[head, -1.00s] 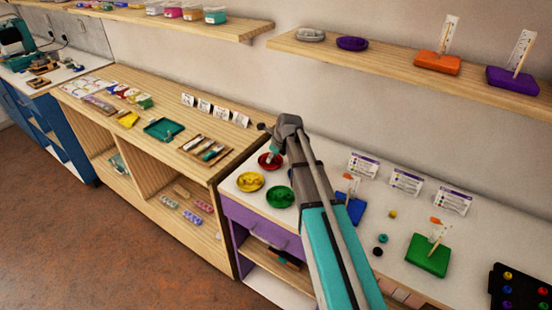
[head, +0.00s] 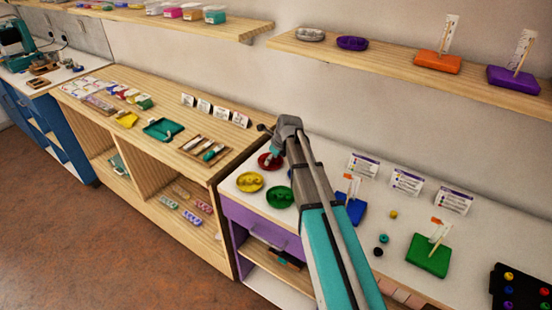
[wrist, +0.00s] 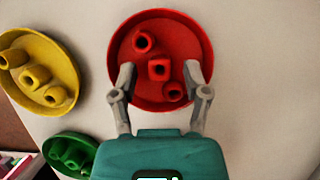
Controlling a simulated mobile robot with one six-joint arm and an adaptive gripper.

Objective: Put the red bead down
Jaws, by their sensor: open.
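In the wrist view a round red dish (wrist: 122,48) holds three red beads. One bead (wrist: 143,42) lies at the upper left, a squarish-looking one (wrist: 159,69) in the middle, and one (wrist: 173,91) at the lower right. My gripper (wrist: 160,76) is open over the dish, its fingers on either side of the middle bead with a gap on both sides. The beads rest apart from the fingers. In the head view my gripper partly hides the red dish (head: 267,161), and its beads are hard to make out.
A yellow dish (wrist: 68,62) with yellow beads is left of the red dish, and a green dish (wrist: 61,139) is lower left. On the same white top are a blue board (head: 350,210), a green board (head: 428,257), loose beads and cards. A wooden shelf (head: 400,62) runs above.

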